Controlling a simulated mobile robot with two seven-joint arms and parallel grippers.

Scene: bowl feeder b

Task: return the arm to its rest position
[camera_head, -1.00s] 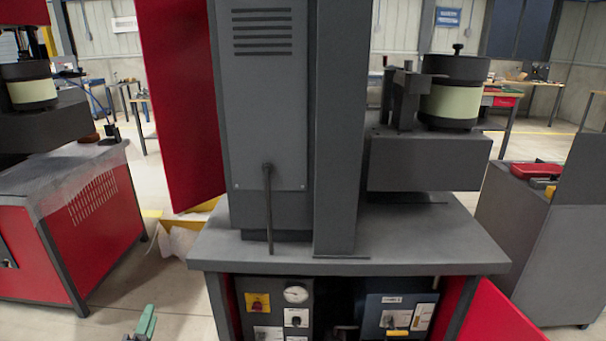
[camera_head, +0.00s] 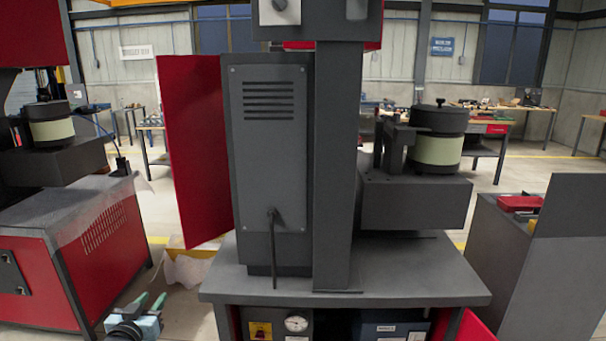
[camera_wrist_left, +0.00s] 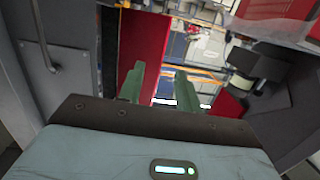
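My left gripper (camera_head: 150,299) shows at the lower left of the head view, pale blue with two green fingers. In the left wrist view its fingers (camera_wrist_left: 160,84) stand apart with nothing between them, so it is open and empty. In the head view it is left of the dark grey workbench (camera_head: 345,284) and in front of the pale floor, touching nothing that I can see. Most of my left arm is hidden below the picture. My right gripper is not in view.
A bowl feeder (camera_head: 437,138) sits on a block at the bench's right. A grey cabinet (camera_head: 268,160) and a column (camera_head: 336,180) stand mid-bench. A red door panel (camera_head: 193,150) stands left of them. A red machine base (camera_head: 85,255) is left; a grey cart (camera_head: 530,260) is right.

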